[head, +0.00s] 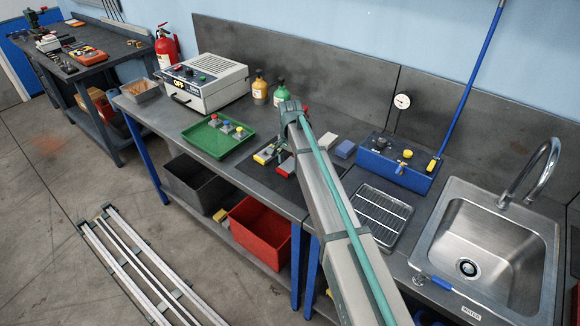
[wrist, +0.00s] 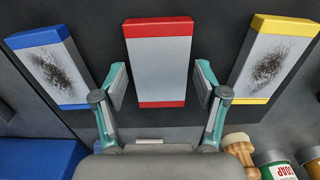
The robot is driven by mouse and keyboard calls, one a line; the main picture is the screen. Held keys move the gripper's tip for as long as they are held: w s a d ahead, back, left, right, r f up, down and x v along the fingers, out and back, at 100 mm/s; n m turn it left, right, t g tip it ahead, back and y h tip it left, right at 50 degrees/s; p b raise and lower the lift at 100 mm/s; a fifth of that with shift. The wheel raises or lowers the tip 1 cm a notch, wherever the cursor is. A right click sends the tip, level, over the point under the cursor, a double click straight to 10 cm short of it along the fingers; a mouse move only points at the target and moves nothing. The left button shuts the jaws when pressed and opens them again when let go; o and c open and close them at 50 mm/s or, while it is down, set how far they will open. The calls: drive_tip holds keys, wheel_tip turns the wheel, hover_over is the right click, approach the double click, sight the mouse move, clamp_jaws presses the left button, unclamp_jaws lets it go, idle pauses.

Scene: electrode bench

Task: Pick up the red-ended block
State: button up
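The red-ended block (wrist: 160,62) lies in the middle of the wrist view, with a clean pale grey face and red at both ends. My gripper (wrist: 161,86) is open, one finger by each long side of the block. Nothing is clamped; how high the fingertips are above the block is hard to tell. In the head view my arm partly hides the red-ended block (head: 286,169), and the fingers are mostly hidden.
A blue-ended block (wrist: 48,66) and a yellow-ended block (wrist: 274,61), both dark-stained, flank it on the dark mat (head: 243,174). A green tray (head: 199,141) with several pieces stands left. A soap bottle (wrist: 280,171) and a blue item (wrist: 38,158) are near the wrist view's bottom edge.

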clamp_jaws()
drive_tip(key=shift+r, duration=0.15)
